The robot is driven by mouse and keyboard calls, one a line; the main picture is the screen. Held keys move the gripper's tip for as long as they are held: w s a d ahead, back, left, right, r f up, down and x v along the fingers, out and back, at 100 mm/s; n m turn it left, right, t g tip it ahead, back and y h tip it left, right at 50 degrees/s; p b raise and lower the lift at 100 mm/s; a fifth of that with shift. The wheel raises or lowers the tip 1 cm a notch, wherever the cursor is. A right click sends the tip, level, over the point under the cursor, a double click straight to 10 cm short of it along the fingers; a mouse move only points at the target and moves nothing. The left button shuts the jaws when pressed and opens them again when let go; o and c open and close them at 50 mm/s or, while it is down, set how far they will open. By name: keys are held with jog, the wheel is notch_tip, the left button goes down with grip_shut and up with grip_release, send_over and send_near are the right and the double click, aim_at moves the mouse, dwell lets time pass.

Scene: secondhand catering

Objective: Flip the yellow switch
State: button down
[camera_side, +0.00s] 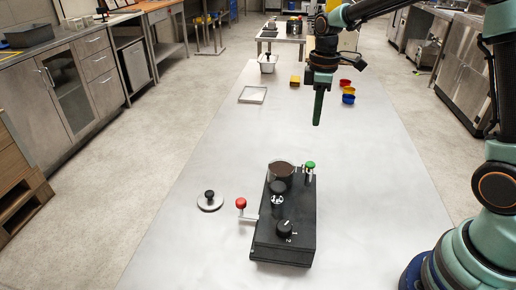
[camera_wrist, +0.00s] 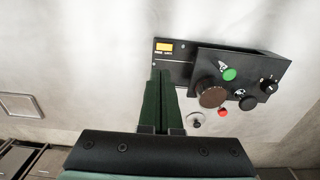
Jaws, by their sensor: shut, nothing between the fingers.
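The yellow switch (camera_wrist: 164,47) is a small yellow-orange rectangle on a low black plate at the left end of the black machine, in the wrist view. I cannot make out its position, and it does not show in the side view. The black machine (camera_side: 285,246) stands on the table, with a red knob (camera_side: 241,203), a green knob (camera_side: 310,165) and a dial on it. My gripper (camera_side: 317,122) is shut and empty, pointing down above the table beyond the machine's far end. In the wrist view its fingertips (camera_wrist: 161,72) appear just below the switch, apparently apart from it.
A tamper (camera_side: 209,203) stands left of the machine. Red, yellow and blue cups (camera_side: 348,98) stand right of my gripper. A shallow tray (camera_side: 253,99), a yellow-brown block (camera_side: 295,80) and a metal container (camera_side: 267,67) lie farther back. The table (camera_side: 215,150) is otherwise clear around the machine.

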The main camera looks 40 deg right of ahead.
notch_tip(320, 180, down, 14)
jog(key=shift+r, duration=0.25)
jog(key=shift+f, duration=0.1)
dwell(0.4)
jog(key=shift+w+d+f+g, duration=0.2)
jog(key=shift+d+f+g, duration=0.05)
jog(key=shift+f+g, duration=0.35)
jog(key=shift+s+a, duration=0.15)
jog(key=shift+s+a+r, duration=0.2)
jog(key=shift+s+a, duration=0.3)
notch_tip(320, 180, up, 15)
jog(key=w+d, duration=0.1)
jog(key=shift+w, duration=0.35)
